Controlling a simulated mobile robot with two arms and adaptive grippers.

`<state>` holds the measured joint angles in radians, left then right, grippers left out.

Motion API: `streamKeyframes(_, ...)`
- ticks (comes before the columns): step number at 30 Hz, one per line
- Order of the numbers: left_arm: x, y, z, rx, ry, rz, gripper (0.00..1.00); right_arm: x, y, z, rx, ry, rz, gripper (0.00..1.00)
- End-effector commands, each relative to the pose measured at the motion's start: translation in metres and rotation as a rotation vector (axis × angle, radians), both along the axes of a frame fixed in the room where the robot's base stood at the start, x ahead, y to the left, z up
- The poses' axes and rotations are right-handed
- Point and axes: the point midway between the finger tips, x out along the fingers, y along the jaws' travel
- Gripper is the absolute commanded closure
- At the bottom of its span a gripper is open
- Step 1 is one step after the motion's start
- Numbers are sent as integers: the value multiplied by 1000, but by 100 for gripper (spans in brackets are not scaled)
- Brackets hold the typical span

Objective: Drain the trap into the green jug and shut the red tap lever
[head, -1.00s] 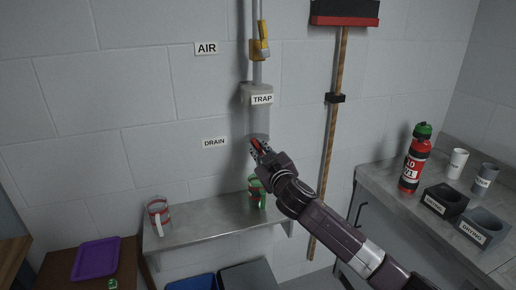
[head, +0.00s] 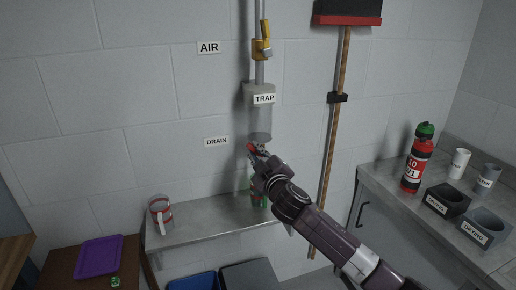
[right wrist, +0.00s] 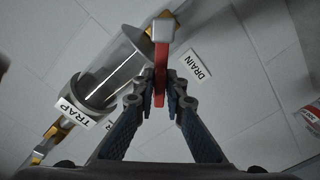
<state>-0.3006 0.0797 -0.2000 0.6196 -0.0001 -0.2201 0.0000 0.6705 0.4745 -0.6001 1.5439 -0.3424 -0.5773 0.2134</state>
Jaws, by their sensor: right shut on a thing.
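The trap (head: 260,122) is a clear cylinder on the wall with a TRAP label (head: 264,99). The red tap lever (head: 251,148) is just under it. My right gripper (head: 258,151) is shut on the lever. In the right wrist view the fingertips (right wrist: 160,92) pinch the red lever (right wrist: 161,62), beside the clear trap (right wrist: 122,66). The green jug (head: 257,199) stands on the metal shelf below the tap, mostly hidden by my gripper and arm. Whether liquid is in the trap or the jug I cannot tell. My left gripper is not in view.
A yellow valve (head: 262,48) sits on the pipe above. A broom (head: 333,130) hangs to the right. A counter (head: 405,213) with a red bottle (head: 416,160) and bins stands at right.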

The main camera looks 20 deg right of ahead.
Motion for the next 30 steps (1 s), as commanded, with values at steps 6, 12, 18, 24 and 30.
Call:
streamKeyframes(6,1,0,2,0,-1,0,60,0,8,-12,-208,-3,0,100)
streamKeyframes(12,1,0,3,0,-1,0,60,-1,12,-22,-396,-9,-1,100)
streamKeyframes(18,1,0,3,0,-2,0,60,-1,15,-31,-559,-15,0,100)
streamKeyframes(24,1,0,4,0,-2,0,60,-1,16,-38,-682,-19,0,100)
streamKeyframes(30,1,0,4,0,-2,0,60,-1,16,-42,-757,-22,-1,100)
